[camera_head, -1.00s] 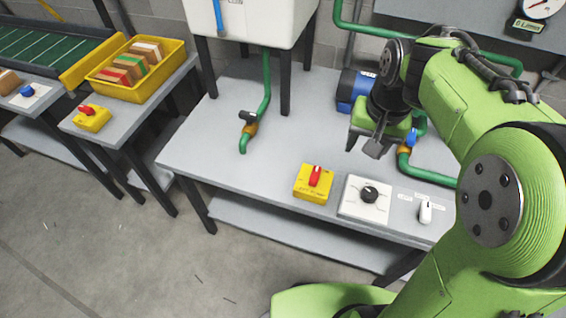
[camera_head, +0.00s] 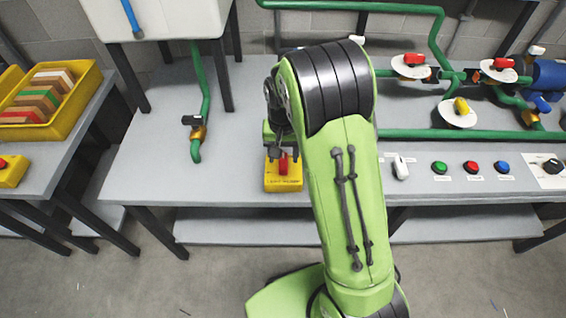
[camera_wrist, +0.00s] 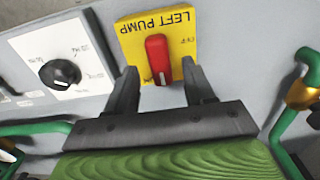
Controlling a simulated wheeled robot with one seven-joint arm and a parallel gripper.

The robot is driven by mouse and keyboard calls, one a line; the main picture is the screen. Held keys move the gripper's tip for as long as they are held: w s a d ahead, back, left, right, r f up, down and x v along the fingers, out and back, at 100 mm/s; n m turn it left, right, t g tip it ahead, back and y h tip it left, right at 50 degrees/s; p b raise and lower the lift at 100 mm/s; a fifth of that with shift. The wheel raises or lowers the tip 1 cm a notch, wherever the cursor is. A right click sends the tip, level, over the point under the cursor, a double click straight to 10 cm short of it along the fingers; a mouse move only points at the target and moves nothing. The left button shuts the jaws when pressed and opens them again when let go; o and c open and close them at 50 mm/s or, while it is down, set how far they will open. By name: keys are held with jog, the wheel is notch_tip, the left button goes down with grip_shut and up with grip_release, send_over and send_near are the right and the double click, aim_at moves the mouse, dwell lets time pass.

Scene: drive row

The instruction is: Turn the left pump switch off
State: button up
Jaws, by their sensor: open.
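The left pump switch is a red rotary handle (camera_wrist: 158,57) on a yellow box (camera_head: 284,183) labelled LEFT PUMP, on the grey bench top. In the wrist view the label reads upside down, and the handle's white mark is at its lower end. My gripper (camera_wrist: 164,88) is open, with one finger on each side of the handle's lower end, apart from it. In the head view my gripper (camera_head: 285,155) is right above the box, and my arm hides part of the area to its right.
A dial with a black knob (camera_wrist: 60,73) sits beside the yellow box. A green pipe with a valve (camera_head: 197,135) stands to the left. A white switch (camera_head: 401,167) and several coloured buttons lie to the right.

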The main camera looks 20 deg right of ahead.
notch_tip(320, 180, down, 2)
jog(key=shift+f, duration=0.2)
grip_shut()
